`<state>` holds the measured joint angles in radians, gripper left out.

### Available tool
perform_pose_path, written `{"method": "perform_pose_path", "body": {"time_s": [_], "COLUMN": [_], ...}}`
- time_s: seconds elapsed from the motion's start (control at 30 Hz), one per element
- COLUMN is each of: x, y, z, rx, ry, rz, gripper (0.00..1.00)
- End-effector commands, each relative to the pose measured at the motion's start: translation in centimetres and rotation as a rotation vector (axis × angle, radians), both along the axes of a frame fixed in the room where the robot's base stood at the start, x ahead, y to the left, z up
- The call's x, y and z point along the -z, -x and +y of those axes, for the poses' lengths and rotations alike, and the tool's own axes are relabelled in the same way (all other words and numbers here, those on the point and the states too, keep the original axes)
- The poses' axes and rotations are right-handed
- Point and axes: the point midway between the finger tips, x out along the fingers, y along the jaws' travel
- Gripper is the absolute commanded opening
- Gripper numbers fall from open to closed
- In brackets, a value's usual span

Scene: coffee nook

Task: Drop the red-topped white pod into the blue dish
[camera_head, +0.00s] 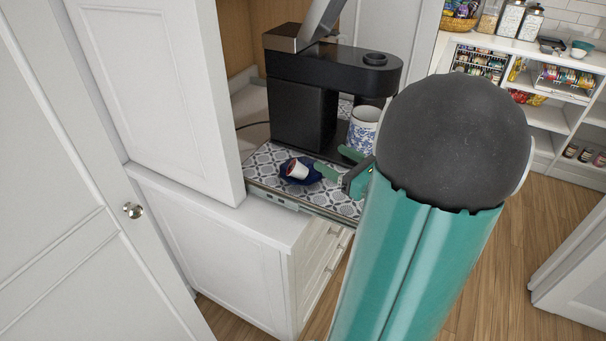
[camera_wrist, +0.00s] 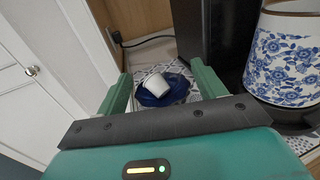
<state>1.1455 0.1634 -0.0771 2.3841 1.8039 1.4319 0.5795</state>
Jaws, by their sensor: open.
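The white pod (camera_head: 298,170) lies tilted on its side in the dark blue dish (camera_head: 307,179), with a little red showing on it in the head view. In the wrist view the pod (camera_wrist: 155,85) shows only white, against the blue dish (camera_wrist: 178,91). The dish stands on the patterned pull-out shelf in front of the coffee machine. My gripper (camera_head: 338,163) is open and empty, to the right of the dish in the head view. In the wrist view its fingers (camera_wrist: 161,78) are apart, with the pod and dish visible between and beyond them.
A blue-flowered white mug (camera_head: 364,131) stands by the black coffee machine (camera_head: 300,105), just behind my gripper in the head view. The patterned shelf (camera_head: 264,163) has bare room left of the dish. An open white cabinet door (camera_head: 165,85) borders the shelf on the left.

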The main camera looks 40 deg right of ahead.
Motion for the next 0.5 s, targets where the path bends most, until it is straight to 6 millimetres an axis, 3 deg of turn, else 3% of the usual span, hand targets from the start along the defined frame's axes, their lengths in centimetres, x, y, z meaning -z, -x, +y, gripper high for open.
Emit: {"method": "perform_pose_path", "body": {"time_s": [0.2, 0.5], "x": [0.0, 0.0], "y": [3.8, 5.0], "z": [-0.4, -0.4], "rx": [0.002, 0.000], "ry": [0.000, 0.000], "rz": [0.001, 0.000], "gripper": [0.69, 0.69]}}
